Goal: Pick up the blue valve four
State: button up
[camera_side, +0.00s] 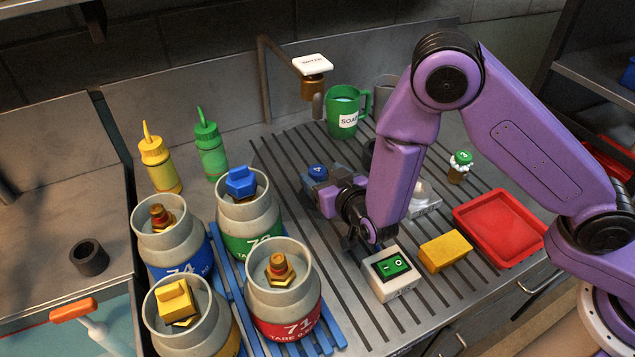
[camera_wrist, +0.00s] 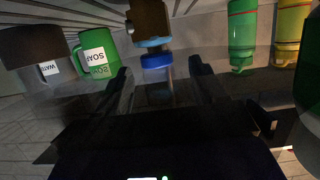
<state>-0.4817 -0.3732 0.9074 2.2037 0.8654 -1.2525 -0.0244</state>
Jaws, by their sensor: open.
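The blue valve with a "4" on its top (camera_side: 317,170) stands on the ribbed metal counter, just beyond my gripper. Its lower part is hidden by my gripper in the side view. My gripper (camera_side: 325,194) is low over the counter, pointing to the left and back, with its jaws open. In the dark wrist view, a blue round piece (camera_wrist: 157,61), which looks like the valve, shows between the two spread fingers, apart from both. I cannot tell how far beyond the fingertips it is.
Several gas bottles stand at left, one with a blue block-shaped knob (camera_side: 241,181). The tap (camera_side: 313,65), green soap mug (camera_side: 345,112) and green bottle (camera_side: 211,150) are behind. A switch box (camera_side: 390,273), yellow block (camera_side: 446,250) and red tray (camera_side: 500,228) lie in front and right.

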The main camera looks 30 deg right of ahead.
aim_at(319, 172)
jog(key=shift+d+x, duration=0.2)
jog(key=shift+x, duration=2.75)
jog(key=shift+f, duration=0.1)
grip_shut()
